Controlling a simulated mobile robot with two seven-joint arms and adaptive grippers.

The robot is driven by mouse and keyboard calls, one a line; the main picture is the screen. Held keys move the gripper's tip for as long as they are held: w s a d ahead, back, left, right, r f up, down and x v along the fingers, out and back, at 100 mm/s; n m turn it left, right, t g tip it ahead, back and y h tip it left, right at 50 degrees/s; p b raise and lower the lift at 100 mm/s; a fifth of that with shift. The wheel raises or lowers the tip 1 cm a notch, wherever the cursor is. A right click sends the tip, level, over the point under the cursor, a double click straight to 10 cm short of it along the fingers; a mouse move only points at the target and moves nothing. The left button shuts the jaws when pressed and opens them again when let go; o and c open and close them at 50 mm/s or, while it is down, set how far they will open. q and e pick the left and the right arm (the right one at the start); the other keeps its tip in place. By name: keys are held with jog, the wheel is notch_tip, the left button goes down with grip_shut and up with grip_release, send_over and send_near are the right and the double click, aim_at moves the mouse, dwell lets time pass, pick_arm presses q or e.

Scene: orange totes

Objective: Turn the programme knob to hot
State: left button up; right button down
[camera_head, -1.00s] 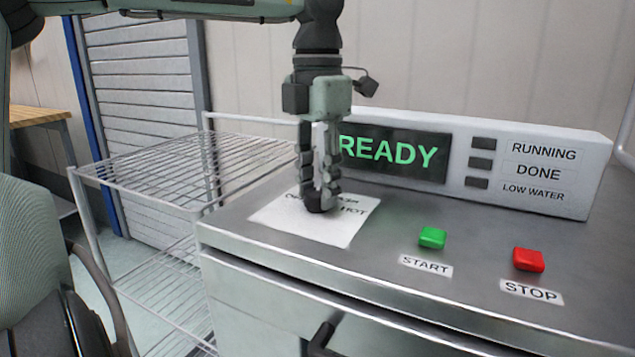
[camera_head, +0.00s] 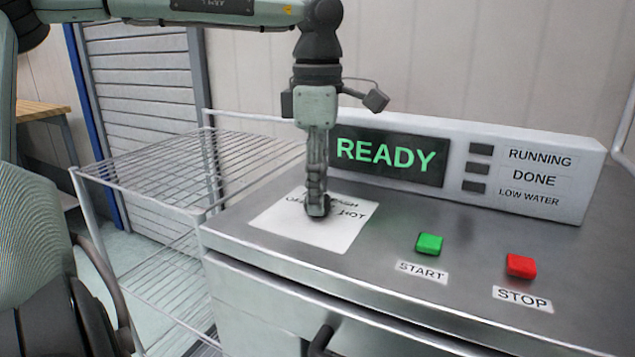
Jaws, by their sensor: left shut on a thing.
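The programme knob is a dark knob (camera_head: 317,212) on a white label sheet (camera_head: 298,236) on top of the steel machine. It is mostly hidden by my left gripper (camera_head: 317,205), which points straight down and is shut on it. The word HOT shows on the sheet to the right of the fingers. Other printed words behind the fingers are partly covered. I cannot tell which way the knob points. My right gripper is not in view.
A display panel (camera_head: 388,156) reading READY stands behind the knob, with dark RUNNING, DONE and LOW WATER lamps. A green START button (camera_head: 429,244) and a red STOP button (camera_head: 521,266) lie to the right. A wire rack (camera_head: 170,170) stands at the left.

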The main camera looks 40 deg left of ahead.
pick_arm(q)
jog(key=m+p, duration=0.1)
jog(key=m, duration=0.3)
jog(key=shift+r, duration=0.1)
jog(key=shift+m+p, duration=0.4)
jog(key=shift+m, duration=1.9)
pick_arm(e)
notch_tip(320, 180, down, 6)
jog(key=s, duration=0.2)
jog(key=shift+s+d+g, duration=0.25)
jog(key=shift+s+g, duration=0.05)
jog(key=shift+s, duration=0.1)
pick_arm(q)
jog(key=o, duration=1.2)
notch_tip(320, 180, up, 12)
jog(key=shift+f, duration=0.1)
